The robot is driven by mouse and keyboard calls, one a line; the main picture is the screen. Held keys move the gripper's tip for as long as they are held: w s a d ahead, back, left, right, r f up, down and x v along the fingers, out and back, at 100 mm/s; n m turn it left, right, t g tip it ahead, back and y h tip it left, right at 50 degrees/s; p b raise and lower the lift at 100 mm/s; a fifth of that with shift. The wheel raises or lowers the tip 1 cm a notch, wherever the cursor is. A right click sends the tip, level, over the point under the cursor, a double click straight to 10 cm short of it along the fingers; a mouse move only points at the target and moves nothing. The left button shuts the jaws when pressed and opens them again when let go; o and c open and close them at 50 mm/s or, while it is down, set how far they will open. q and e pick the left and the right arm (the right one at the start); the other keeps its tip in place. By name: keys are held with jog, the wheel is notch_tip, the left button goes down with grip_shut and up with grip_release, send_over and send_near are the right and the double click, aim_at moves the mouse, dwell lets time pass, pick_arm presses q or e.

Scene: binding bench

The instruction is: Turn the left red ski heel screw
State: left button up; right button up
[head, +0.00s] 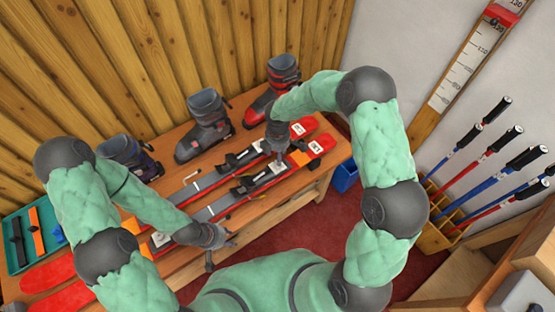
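Two red skis with grey middles lie side by side along the wooden bench. Red ends of the farther ski (303,127) and the nearer ski (321,144) show at the right, and other red ends are at the lower left. Black and silver bindings (268,177) sit on them; the heel screws are too small to make out. My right gripper (277,157) points down at the farther ski's binding, and its fingers are too small to read. My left gripper (222,257) is at the bench's front edge with its fingers spread, apparently empty.
Several ski boots (208,125) stand along the back of the bench (180,138). A teal tray (18,262) with tools is at the far left. Ski poles (485,172) stand in a wooden rack at the right.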

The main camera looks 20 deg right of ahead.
notch_tip(320, 180, up, 6)
jog(key=shift+f, duration=0.1)
dwell(0.7)
